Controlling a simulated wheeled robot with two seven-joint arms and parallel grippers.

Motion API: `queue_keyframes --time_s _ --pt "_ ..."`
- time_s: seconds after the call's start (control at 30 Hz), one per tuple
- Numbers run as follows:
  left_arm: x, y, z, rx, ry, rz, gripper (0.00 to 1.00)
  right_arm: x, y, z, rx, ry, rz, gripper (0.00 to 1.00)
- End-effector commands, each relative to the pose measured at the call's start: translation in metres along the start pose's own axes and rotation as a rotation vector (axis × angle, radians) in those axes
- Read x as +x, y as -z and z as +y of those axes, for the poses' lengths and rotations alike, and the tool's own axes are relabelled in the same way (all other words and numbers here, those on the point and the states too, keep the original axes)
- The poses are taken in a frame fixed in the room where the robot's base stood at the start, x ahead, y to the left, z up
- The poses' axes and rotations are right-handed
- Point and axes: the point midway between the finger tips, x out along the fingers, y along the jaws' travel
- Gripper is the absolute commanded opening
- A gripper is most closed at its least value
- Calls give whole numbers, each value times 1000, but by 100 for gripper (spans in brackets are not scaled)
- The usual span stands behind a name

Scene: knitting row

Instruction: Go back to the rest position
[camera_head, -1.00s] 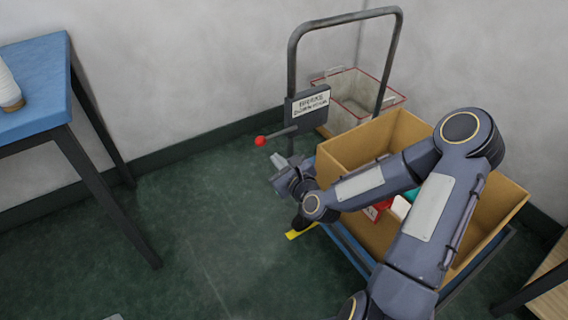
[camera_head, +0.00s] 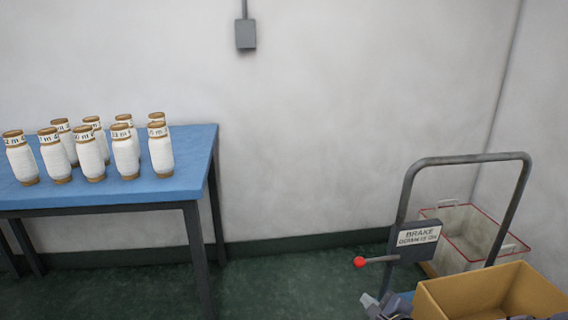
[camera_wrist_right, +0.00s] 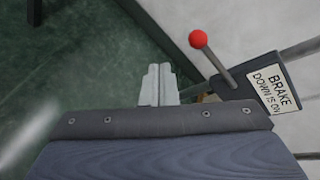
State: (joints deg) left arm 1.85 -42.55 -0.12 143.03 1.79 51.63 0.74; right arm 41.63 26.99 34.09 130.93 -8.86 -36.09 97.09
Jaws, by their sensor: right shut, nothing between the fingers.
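My right gripper (camera_head: 372,304) shows at the bottom edge of the head view, below the cart's brake lever. In the right wrist view its grey fingers (camera_wrist_right: 158,84) are together with nothing between them. The brake lever has a red ball (camera_head: 359,262) and sticks out to the left from a grey box with a sign (camera_head: 418,237) reading "BRAKE DOWN IS ON". The red ball (camera_wrist_right: 198,39) also shows in the right wrist view, apart from the fingers. Most of my right arm is below the head view. My left gripper is in neither view.
The cart's tall handle (camera_head: 408,190) stands at the right, with a cardboard box (camera_head: 445,300) in front. A red-rimmed bin (camera_head: 455,255) is behind it by the wall. A blue table (camera_head: 185,185) at the left holds several white yarn cones (camera_head: 125,152). Green floor (camera_head: 290,285) lies clear between.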

Motion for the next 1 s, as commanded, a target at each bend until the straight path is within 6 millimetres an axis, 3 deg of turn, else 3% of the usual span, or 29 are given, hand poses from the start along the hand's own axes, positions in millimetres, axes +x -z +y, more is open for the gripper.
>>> queue_keyframes --time_s 0.03,0.2,0.4,0.6,0.87,1.0 --pt "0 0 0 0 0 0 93 -15 -9 -1 -194 -57 22 0" --pt "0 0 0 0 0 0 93 -76 -18 7 -762 -280 73 0" --pt "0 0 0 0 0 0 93 -160 -26 20 -1236 -490 9 0" --pt "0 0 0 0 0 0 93 -219 -32 40 -1497 -588 -139 0" --pt "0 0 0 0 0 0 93 -276 -40 71 -1734 -613 -382 0" --pt "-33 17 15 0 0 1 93 -291 -64 44 -1734 -623 -385 0"
